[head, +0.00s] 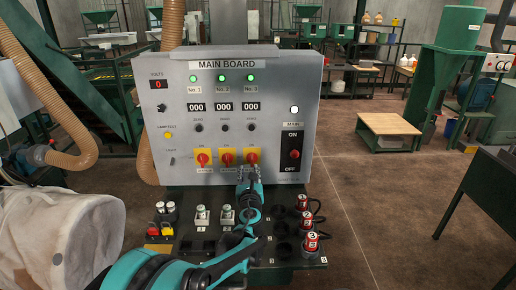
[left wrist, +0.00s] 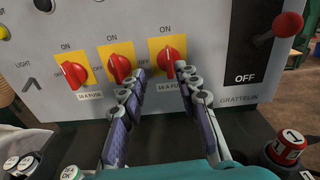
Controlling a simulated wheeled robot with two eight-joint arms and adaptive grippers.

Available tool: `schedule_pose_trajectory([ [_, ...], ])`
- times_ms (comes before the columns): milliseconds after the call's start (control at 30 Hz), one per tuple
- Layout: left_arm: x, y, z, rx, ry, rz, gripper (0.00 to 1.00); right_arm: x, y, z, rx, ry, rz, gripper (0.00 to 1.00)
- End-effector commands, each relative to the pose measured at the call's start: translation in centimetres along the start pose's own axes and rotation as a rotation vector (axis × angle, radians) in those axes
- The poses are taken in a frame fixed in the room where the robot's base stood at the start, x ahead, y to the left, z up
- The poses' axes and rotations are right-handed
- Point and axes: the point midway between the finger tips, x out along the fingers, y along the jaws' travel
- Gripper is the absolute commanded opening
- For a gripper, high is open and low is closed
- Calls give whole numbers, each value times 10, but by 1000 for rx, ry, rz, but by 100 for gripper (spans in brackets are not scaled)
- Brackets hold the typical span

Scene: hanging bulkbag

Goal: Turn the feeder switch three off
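The main board (head: 291,90) carries three red rotary feeder switches on yellow plates. Switch three, the rightmost (head: 252,155), also shows in the left wrist view (left wrist: 168,58), where its knob appears roughly upright toward ON. Switch two (left wrist: 119,67) and switch one (left wrist: 74,73) are to its left. My left gripper (head: 250,174) is in front of switch three. In the left wrist view its fingers (left wrist: 160,73) are open, with one tip to each side of the knob's lower part; I cannot tell whether they touch it. My right gripper is not in view.
Three green lamps (head: 222,78) are lit above the counters. The main switch (head: 294,154) is right of the feeder switches. A dark shelf below holds red numbered plugs (head: 310,241) and pale connectors (head: 202,214). A white bulk bag (head: 60,240) is at left.

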Motion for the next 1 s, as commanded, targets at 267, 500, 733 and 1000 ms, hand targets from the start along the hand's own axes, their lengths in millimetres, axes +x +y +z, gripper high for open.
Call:
schedule_pose_trajectory([
  [267, 26, -12, -7, 81, -14, -22, 32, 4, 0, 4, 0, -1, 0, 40],
  [500, 66, -12, -6, 78, -13, -22, 32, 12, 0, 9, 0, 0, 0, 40],
  [733, 82, -13, -4, 76, -13, -22, 32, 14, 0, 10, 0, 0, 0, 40],
  [1000, 83, -13, -4, 76, -13, -22, 24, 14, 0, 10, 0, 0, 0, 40],
])
